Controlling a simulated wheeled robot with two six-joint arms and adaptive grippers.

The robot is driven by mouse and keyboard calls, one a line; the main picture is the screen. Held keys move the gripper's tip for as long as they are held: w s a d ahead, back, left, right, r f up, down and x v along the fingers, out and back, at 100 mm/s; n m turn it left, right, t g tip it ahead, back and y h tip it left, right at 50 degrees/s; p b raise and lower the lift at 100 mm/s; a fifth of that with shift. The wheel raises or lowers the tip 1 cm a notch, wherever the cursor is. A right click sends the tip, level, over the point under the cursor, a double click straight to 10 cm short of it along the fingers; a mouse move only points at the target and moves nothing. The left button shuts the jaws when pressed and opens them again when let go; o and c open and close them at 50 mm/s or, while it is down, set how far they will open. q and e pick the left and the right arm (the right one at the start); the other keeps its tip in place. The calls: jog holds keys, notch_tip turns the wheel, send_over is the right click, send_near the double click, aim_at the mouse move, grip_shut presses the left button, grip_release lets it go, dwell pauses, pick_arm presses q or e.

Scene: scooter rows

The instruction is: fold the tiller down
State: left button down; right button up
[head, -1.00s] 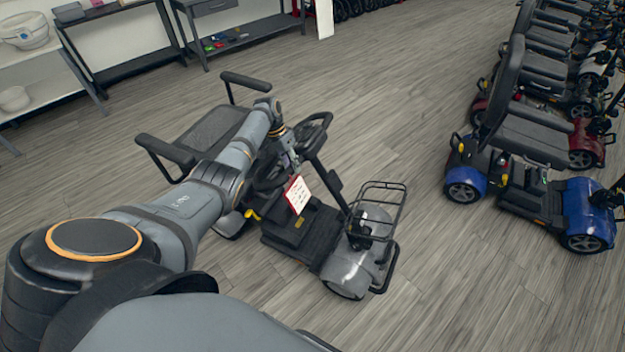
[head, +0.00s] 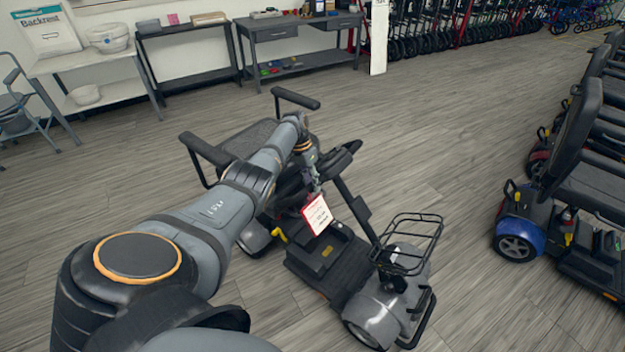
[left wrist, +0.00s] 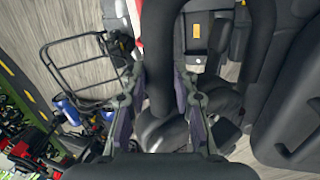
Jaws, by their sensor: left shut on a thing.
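A grey scooter (head: 383,318) stands on the floor in the middle of the head view, its front end towards the lower right. Its black tiller (head: 352,202) stands up, leaning back towards the seat. The handlebar (head: 344,156) at its top is partly hidden by my left arm. A red-edged white tag (head: 318,215) hangs below the handlebar. My left gripper (head: 315,180) is at the handlebar. In the left wrist view its fingers (left wrist: 160,103) lie on either side of a black handlebar tube (left wrist: 158,55) and are shut on it. My right gripper is not in view.
A wire basket (head: 410,243) is on the scooter's front. Shelves and a workbench (head: 290,28) line the back wall. Floor between the grey scooter and the row is clear.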

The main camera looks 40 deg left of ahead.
pick_arm(q)
jog(key=c, duration=1)
grip_release()
jog(key=shift+c, duration=0.2)
jog(key=v, duration=1.2)
jog(key=shift+a, duration=0.1)
